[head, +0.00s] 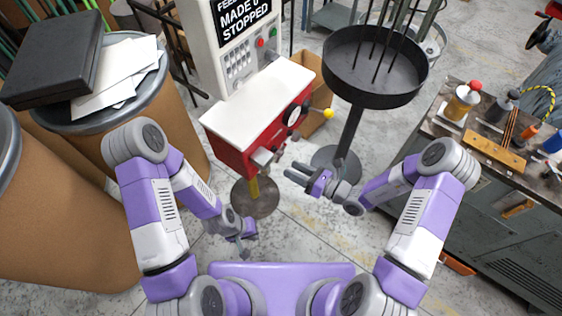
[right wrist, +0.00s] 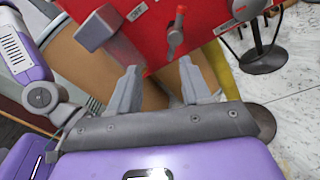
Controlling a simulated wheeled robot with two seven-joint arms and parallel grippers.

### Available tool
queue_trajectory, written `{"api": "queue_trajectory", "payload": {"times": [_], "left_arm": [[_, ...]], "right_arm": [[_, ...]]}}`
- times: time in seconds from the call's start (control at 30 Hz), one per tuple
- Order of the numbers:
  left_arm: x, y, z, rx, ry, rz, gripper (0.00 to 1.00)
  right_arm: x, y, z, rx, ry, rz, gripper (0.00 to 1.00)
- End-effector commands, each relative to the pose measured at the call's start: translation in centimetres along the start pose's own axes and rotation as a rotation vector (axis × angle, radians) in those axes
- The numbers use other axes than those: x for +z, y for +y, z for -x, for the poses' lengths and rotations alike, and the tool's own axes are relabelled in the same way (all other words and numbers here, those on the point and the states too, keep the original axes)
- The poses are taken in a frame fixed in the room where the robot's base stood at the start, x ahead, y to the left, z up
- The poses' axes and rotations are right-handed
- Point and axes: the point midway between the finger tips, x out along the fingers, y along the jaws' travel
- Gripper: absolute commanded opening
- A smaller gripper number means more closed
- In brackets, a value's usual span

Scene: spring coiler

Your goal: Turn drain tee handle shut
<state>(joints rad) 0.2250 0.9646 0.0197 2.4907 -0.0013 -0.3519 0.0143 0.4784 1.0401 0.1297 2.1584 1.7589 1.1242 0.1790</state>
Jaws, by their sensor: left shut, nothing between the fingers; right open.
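The red machine (head: 235,155) with a white top stands ahead of me in the head view, and its red face (right wrist: 205,18) fills the top of the right wrist view. A small red-tipped handle (right wrist: 178,27) on a grey fitting, which looks like the drain tee handle, sits on that face with its red end up in the picture. My right gripper (head: 295,173) is open and empty; its fingers (right wrist: 158,85) point toward the face, below the handle in the picture and apart from it. My left gripper (head: 248,235) is shut and empty, low beside the machine's stand.
A grey block (right wrist: 98,28) juts from the red face left of the handle. A yellow ball knob (head: 328,114) sticks out at the machine's right. A round black pan (head: 375,90) on a pedestal stands to its right. A cluttered bench (head: 440,125) is at far right.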

Motion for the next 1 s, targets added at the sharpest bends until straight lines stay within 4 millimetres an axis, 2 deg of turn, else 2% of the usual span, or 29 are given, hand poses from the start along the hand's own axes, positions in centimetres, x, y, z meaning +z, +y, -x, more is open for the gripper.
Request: {"api": "queue_trajectory", "payload": {"times": [0.03,0.1,0.23,0.5,0.63,0.8,1.0], "left_arm": [[0.0,-0.1,-0.4,0.0,0.0,0.0,0.0],[0.0,-0.2,-0.5,0.0,0.0,0.0,0.0],[-0.1,-0.3,-0.8,0.0,0.0,0.0,0.0],[-0.1,-0.7,-1.9,0.0,0.0,0.0,0.0],[-0.1,-0.8,-2.2,0.0,0.0,0.0,0.0],[-0.1,-0.9,-2.3,0.0,0.0,0.0,0.0],[-0.1,-0.8,-2.3,0.0,0.0,0.0,0.0]], "right_arm": [[0.4,-1.0,0.1,-0.031,-0.04,-0.015,0.48],[1.0,-1.8,0.1,-0.057,-0.074,-0.027,0.48],[1.4,-2.2,-0.9,-0.068,-0.089,-0.032,0.48],[1.6,-2.4,-5.1,-0.064,-0.087,-0.031,0.48],[1.8,-2.5,-6.6,-0.066,-0.085,-0.031,0.48],[1.9,-2.5,-7.4,-0.066,-0.085,-0.031,0.48],[2.0,-2.5,-7.4,-0.067,-0.085,-0.032,0.48]]}}
